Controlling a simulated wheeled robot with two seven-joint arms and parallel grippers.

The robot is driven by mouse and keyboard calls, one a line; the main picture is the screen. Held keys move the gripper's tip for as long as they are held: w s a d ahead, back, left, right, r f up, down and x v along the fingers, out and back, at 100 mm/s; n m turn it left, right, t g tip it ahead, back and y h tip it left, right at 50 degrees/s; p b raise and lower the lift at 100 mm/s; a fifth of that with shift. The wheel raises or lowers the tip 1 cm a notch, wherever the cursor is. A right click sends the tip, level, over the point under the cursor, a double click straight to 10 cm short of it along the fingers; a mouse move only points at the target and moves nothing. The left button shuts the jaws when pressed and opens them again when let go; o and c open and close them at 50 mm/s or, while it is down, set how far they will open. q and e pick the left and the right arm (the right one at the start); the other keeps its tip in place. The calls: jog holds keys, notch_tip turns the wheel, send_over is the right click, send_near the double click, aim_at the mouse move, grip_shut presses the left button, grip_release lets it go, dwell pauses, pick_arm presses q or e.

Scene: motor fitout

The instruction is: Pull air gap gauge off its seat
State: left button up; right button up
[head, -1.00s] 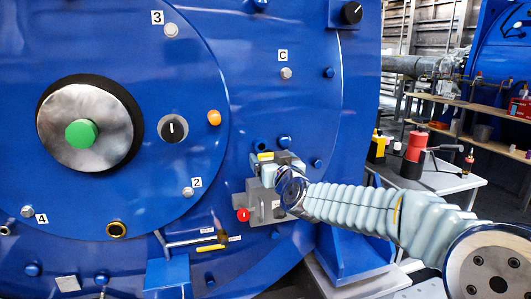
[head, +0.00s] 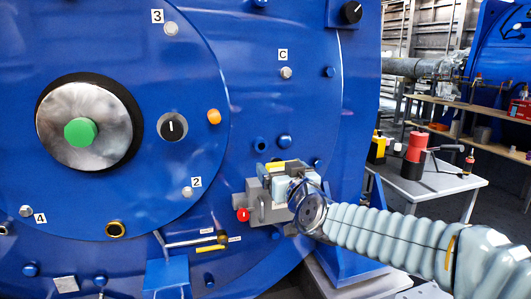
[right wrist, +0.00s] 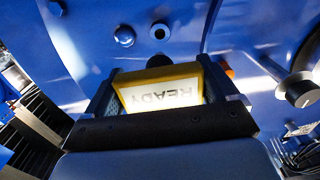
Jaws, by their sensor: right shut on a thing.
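The yellow-edged piece in my right gripper, which I take to be the air gap gauge (head: 286,165), shows at the grey block on the blue motor face. In the right wrist view the gauge (right wrist: 165,90) is a yellow frame with a white plate reading READY, upside down. My right gripper (head: 290,180) is shut on it, with a finger on each side (right wrist: 178,100). The grey block (head: 256,208), apparently the seat, has a red knob (head: 243,214) at its left. My wrist hides part of the block, so I cannot tell whether gauge and seat still touch. My left gripper is out of view.
A yellow-handled part (head: 210,248) and a metal bar (head: 190,241) lie lower left of the block. A grey side table (head: 425,185) with a red cylinder (head: 416,147) stands at the right. Floor space shows between motor and table.

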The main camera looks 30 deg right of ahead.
jog(key=v, duration=1.5)
dwell(0.7)
